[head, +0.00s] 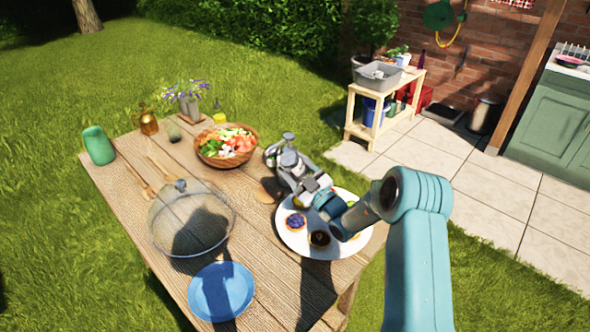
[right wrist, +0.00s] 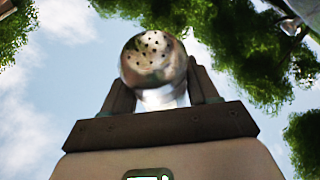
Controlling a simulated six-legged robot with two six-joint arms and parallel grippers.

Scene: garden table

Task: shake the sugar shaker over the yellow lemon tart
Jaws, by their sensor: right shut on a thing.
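The sugar shaker (right wrist: 155,62) shows in the right wrist view as a shiny metal body with a round, holed top facing the camera. Both fingers of my right gripper (right wrist: 164,88) are shut on its sides, with sky and leaves behind it. In the head view my right gripper (head: 285,158) is raised near the far edge of the white plate (head: 285,240). My arm covers part of the plate. A dark blue berry tart (head: 296,221) and a dark brown tart (head: 320,239) lie on it. Yellow-green bits show beside my arm; I cannot tell which is the lemon tart. My left gripper is out of view.
A salad bowl (head: 208,156) stands behind the plate. A clear mesh dome (head: 165,240) and a blue plate (head: 221,290) are to the left. A green cup (head: 98,145), bottles and flowers stand at the far side. The table's right edge is close to the plate.

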